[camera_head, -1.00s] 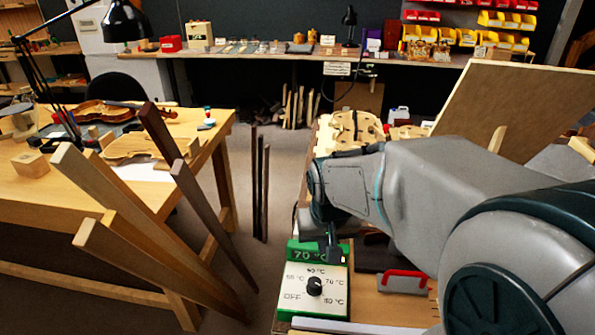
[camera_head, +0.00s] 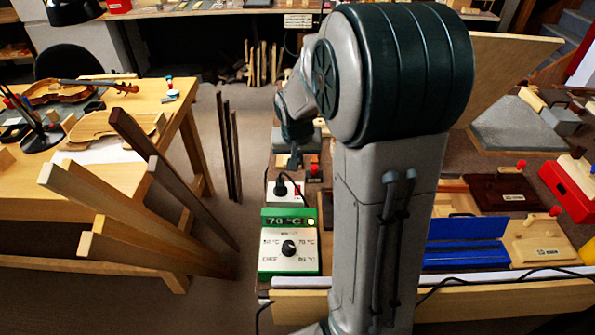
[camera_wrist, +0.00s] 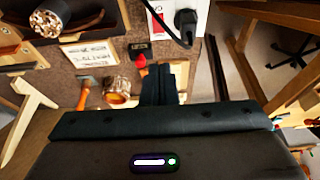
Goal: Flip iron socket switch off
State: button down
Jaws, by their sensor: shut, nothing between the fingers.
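The white socket box (camera_head: 272,196) stands just behind the green temperature controller (camera_head: 290,268). A black plug (camera_head: 281,187) with a cable sits in it, and a red switch (camera_head: 299,188) shows at its right side. The wrist view shows the socket (camera_wrist: 203,8) at the top, with the plug (camera_wrist: 186,22) and part of the red switch (camera_wrist: 157,20). Whether the switch is on or off cannot be told. My gripper (camera_head: 294,162) points down just beyond the socket, apart from it. Its fingers (camera_wrist: 161,72) are shut and empty.
The controller's display reads 70 °C and a small light is lit. A red-topped item (camera_head: 314,169) stands close right of my gripper. Upright wood strips (camera_head: 230,150) stand left. A blue case (camera_head: 465,242) and red box (camera_head: 567,187) lie right.

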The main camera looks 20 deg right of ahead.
send_near(298, 187)
jog(key=x, duration=0.5)
jog(key=shift+w+p, duration=0.25)
jog(key=shift+p, duration=0.05)
jog(key=shift+w+f, duration=0.1)
jog(key=shift+f, duration=0.65)
jog(key=shift+d, duration=0.1)
